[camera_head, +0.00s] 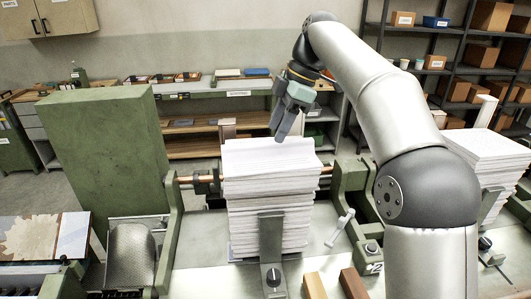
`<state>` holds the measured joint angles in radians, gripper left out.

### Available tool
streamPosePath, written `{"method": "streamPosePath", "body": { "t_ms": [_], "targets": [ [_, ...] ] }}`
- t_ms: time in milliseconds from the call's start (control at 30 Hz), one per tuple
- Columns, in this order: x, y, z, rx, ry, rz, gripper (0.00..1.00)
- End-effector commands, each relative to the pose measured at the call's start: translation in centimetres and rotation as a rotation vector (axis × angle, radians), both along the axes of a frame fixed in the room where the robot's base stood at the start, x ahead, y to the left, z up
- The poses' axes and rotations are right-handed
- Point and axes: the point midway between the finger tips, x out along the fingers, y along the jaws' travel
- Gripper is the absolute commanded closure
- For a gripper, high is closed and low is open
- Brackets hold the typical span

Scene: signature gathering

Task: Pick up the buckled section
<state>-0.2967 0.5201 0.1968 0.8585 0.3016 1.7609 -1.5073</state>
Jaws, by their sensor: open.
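A tall stack of white paper sections (270,205) stands on the metal bed of a green machine in the middle of the head view. Its upper sheets look uneven and slightly wavy, and I cannot tell which one is the buckled section. My gripper (282,132) is above the top of the stack, towards its back, with its fingers pointing down. It is open and holds nothing that I can see. An upright metal stop (271,240) stands against the front of the stack and hides part of it.
A second paper stack (480,150) stands at the right, behind my arm. A tall green block (105,145) rises at the left. A small pale T-shaped tool (340,227) and two wooden blocks (354,284) (314,286) are near the stack's right front. Shelves with boxes line the back.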

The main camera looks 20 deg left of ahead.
Motion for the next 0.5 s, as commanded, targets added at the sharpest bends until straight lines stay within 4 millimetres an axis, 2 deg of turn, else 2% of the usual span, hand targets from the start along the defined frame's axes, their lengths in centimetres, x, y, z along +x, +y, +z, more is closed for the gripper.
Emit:
{"method": "streamPosePath", "body": {
  "t_ms": [233,500],
  "targets": [
    [-0.7,1.2,-3.3,-0.001,0.001,-0.001,0.52],
    [-0.8,1.5,-4.1,-0.001,-0.001,-0.002,0.52]
  ]
}}
